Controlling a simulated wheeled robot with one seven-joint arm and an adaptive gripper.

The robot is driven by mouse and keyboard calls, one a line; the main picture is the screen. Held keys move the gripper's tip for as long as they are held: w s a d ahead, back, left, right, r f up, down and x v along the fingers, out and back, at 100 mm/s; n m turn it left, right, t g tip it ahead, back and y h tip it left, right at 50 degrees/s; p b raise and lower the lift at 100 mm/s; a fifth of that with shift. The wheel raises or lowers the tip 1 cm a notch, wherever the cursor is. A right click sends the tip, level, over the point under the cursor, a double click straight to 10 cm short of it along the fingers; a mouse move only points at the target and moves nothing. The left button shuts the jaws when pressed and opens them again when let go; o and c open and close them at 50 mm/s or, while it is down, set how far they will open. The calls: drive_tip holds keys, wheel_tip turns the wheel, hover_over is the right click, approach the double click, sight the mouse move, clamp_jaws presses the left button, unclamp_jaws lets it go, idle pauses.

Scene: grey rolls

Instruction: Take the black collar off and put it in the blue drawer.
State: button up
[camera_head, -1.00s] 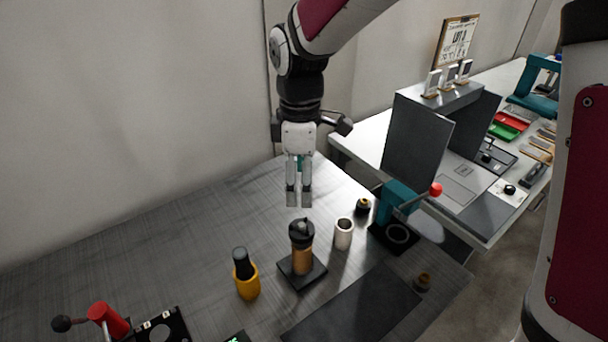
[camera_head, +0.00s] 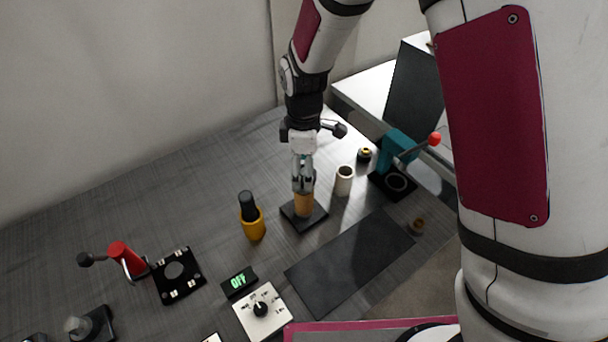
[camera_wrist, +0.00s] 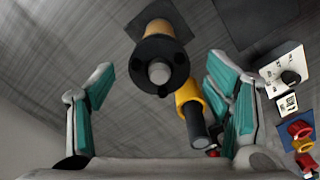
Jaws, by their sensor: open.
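The black collar (camera_wrist: 160,55) sits around the top of a tan cylinder (camera_head: 303,207), with a grey round pin end (camera_wrist: 159,73) showing through its middle. The cylinder stands upright on a black square base (camera_head: 313,221). My gripper (camera_head: 303,184) is above it, pointing down, and its fingers hide most of the collar in the head view. In the wrist view my gripper (camera_wrist: 165,95) is open, with teal pads wide apart and the collar beyond and between them. No blue drawer can be made out for sure; a small blue thing (camera_wrist: 291,124) shows at the wrist view's right edge.
A yellow holder with a black-topped tool (camera_head: 252,219) stands close left of the base. A white cup (camera_head: 344,181) and a teal press (camera_head: 398,149) stand right. A dark mat (camera_head: 350,262) lies in front. A red-handled clamp (camera_head: 126,258) is at left.

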drive_tip(key=shift+f, duration=0.55)
drive_tip(key=c, duration=1.5)
drive_tip(key=shift+w+r, duration=0.1)
drive_tip(key=shift+r, duration=0.65)
wheel_tip(320, 180, up, 2)
drive_tip(key=shift+r+b, duration=0.15)
drive_tip(key=shift+b, duration=0.3)
drive_tip(key=s+d+r, duration=0.1)
drive_tip(key=s+d, duration=0.1)
drive_tip(key=s, duration=1.4)
drive_tip(key=shift+r+b, duration=0.15)
drive_tip(key=shift+b, duration=0.15)
